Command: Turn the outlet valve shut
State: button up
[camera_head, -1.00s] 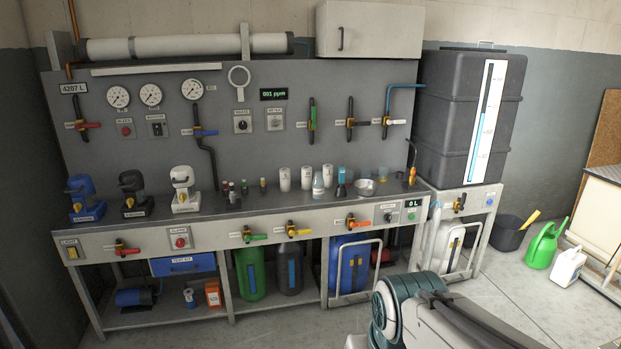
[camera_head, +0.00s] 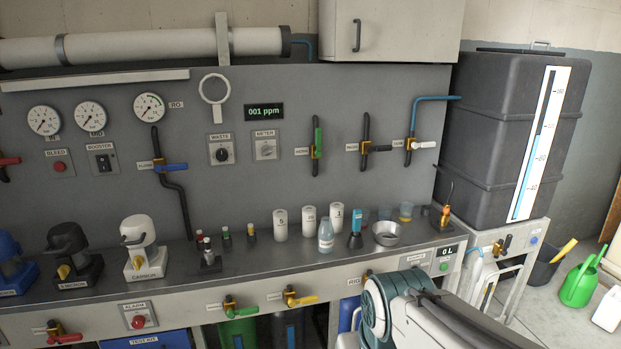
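Several brass-bodied valves with coloured levers are in the head view, and their small labels are too blurred for me to tell which one reads outlet. One valve (camera_head: 502,245) with a dark lever sits on the stand front below the large dark tank; its lever looks tilted near upright. On the panel, a white-lever valve (camera_head: 412,146) joins the blue tube to the tank and its lever points right. Beside it, a black-lever valve (camera_head: 368,148) also points right, and a green-lever valve (camera_head: 316,142) stands upright. My gripper is out of view; only part of my arm shows at the bottom.
The dark tank (camera_head: 480,130) with a level scale stands at the right. Cups, bottles and a metal bowl (camera_head: 387,232) crowd the bench's right part. More levers line the bench front, including a yellow one (camera_head: 300,298). A green watering can (camera_head: 578,284) stands on the floor.

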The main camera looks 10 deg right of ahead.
aim_at(503, 254)
jog(key=i, duration=0.75)
jog(key=z, duration=3.45)
jog(key=i, duration=0.95)
jog(key=u, duration=2.4)
jog(key=k, duration=0.35)
jog(key=z, duration=0.6)
